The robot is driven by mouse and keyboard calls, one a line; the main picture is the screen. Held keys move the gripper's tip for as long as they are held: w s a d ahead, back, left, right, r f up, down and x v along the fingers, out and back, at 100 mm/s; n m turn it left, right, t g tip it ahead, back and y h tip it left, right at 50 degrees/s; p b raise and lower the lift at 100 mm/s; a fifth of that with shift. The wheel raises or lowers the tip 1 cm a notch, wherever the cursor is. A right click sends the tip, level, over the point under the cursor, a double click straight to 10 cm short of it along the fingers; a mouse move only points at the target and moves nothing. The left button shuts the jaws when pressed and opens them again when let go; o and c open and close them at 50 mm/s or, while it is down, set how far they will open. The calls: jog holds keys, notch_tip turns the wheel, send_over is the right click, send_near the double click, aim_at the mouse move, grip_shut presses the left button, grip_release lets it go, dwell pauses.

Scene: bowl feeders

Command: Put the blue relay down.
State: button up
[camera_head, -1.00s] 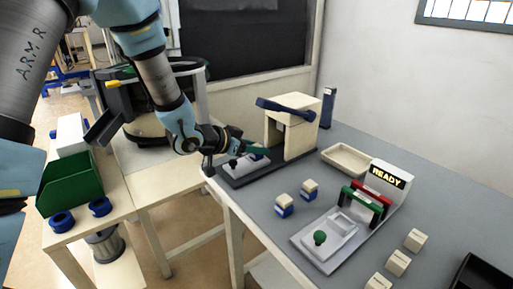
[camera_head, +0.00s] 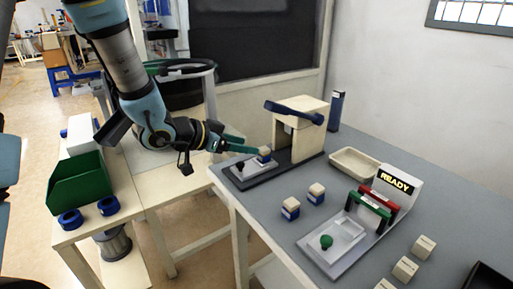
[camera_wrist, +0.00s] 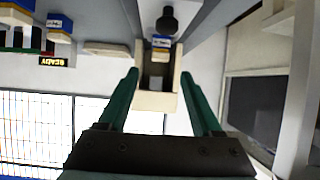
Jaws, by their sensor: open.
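Two more blue-based relays (camera_head: 290,208) (camera_head: 316,194) stand on the grey table. A test station with a READY sign (camera_head: 397,182), a beige tray (camera_head: 354,163) and several pale blocks (camera_head: 405,268) are to the right. A green bin (camera_head: 77,183) is at left.

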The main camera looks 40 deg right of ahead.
jog(key=w+a+n+t+y, duration=0.35)
jog(key=w+a, duration=0.35)
jog(key=a, duration=0.4)
jog(key=w+a+n+t+y, duration=0.35)
jog(key=w+a, duration=0.35)
jog(key=a, duration=0.4)
jog(key=s+a+n+g+y, duration=0.1)
jog(key=a+n+y, duration=0.15)
jog(key=a, duration=0.45)
jog(key=s+a+n+g+y, duration=0.1)
jog(key=s+a+n+y, duration=0.1)
jog(key=a+n, duration=0.35)
jog(key=s+a+n+g, duration=0.2)
jog(key=s+a+g, duration=0.1)
jog(key=s+a, duration=0.4)
jog(key=shift+s+a, duration=0.2)
jog(key=shift+y, duration=0.25)
notch_tip(320, 180, up, 9)
jog(key=p, duration=0.9)
